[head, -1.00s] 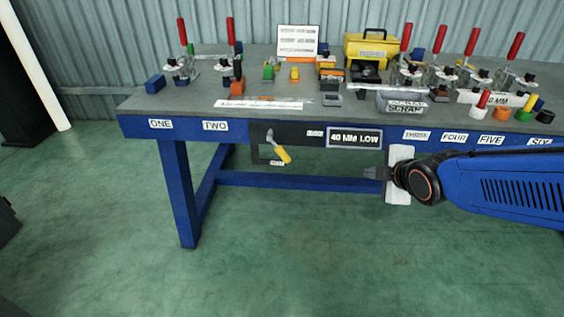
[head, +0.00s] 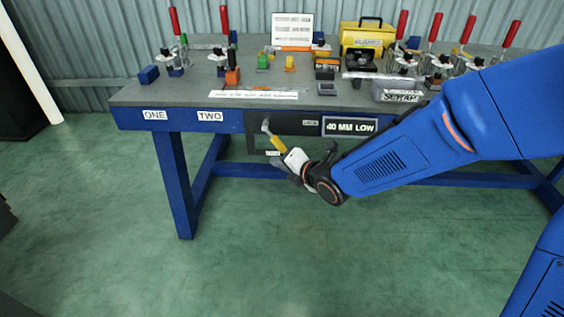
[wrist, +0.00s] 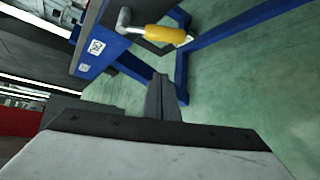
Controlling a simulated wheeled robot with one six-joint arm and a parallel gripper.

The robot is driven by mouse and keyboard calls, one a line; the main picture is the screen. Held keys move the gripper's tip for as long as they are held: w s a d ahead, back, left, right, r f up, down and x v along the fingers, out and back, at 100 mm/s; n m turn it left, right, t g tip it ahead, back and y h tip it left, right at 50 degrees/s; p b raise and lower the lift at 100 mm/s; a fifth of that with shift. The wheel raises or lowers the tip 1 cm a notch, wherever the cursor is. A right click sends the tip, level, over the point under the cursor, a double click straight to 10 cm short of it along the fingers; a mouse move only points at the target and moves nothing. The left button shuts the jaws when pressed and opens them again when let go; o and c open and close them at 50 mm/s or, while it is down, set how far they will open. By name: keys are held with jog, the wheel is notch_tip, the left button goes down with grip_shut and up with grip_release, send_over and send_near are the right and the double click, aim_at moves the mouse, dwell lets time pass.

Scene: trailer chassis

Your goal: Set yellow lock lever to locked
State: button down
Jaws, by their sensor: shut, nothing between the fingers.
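The yellow lock lever (head: 279,144) is on the table's front panel. It slants down and to the right from its grey pivot, between a lower label (head: 273,153) and an upper right label (head: 310,123) that seems to read LOCK. My gripper (head: 279,161) is just below the lever's handle end in the head view, close to it; whether they touch is not clear there. In the wrist view the yellow handle (wrist: 165,34) lies beyond the tips of my shut, empty gripper (wrist: 160,78), with a gap showing.
A blue-framed table (head: 190,97) carries red-handled clamps, small blocks, a yellow toolbox (head: 366,38) and a SCRAP bin (head: 398,95). A 40 MM LOW sign (head: 350,126) is right of the lever. A table leg (head: 173,185) stands at left. The green floor in front is clear.

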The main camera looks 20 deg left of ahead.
aim_at(274, 136)
jog(key=w+a, duration=0.2)
jog(key=w, duration=0.4)
jog(key=shift+w+a+f, duration=0.15)
jog(key=shift+a+f, duration=0.25)
jog(key=shift+f, duration=0.05)
